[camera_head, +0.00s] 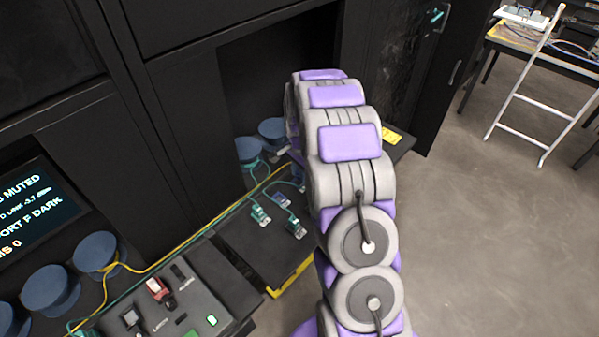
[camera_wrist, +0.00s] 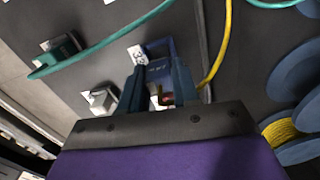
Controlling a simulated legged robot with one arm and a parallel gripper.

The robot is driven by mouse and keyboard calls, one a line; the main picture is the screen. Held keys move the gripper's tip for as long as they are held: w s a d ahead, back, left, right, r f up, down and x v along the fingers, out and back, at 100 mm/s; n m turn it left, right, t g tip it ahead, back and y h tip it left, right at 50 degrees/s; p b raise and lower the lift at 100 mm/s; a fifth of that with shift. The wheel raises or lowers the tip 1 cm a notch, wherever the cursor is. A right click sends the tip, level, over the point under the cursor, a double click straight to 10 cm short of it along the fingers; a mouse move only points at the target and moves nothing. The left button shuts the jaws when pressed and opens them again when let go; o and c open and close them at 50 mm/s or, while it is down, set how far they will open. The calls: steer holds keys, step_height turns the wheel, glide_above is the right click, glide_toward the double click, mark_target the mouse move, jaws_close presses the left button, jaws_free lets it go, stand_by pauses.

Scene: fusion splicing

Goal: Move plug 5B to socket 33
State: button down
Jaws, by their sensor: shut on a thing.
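My gripper (camera_wrist: 160,88) shows in the wrist view with its two dark fingers close together around a small plug (camera_wrist: 157,101), mostly hidden between them; I cannot read its label. Just beyond the fingertips is a blue socket (camera_wrist: 160,47) with a white label (camera_wrist: 138,55) beside it, its number too blurred to read surely. I cannot tell whether the plug is inside the socket. A yellow cable (camera_wrist: 222,45) curves down to the right side of the fingers. In the head view my arm hides the gripper.
A teal plug (camera_wrist: 58,53) with a teal cable and an empty-looking pale socket (camera_wrist: 101,98) are left of the fingers. Blue spools (camera_wrist: 297,75) stand at right. In the head view, teal plugs (camera_head: 260,214) sit on the dark panel, and a switch box (camera_head: 165,300) is at lower left.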

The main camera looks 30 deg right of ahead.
steer(key=shift+a, duration=0.8)
steer(key=shift+s+d+f, duration=0.1)
steer(key=shift+f, duration=0.45)
stand_by(0.3)
steer(key=c, duration=0.8)
jaws_free()
steer(key=shift+o, duration=0.2)
steer(key=shift+r, duration=0.15)
step_height(320, 180, up, 17)
steer(key=p, duration=0.3)
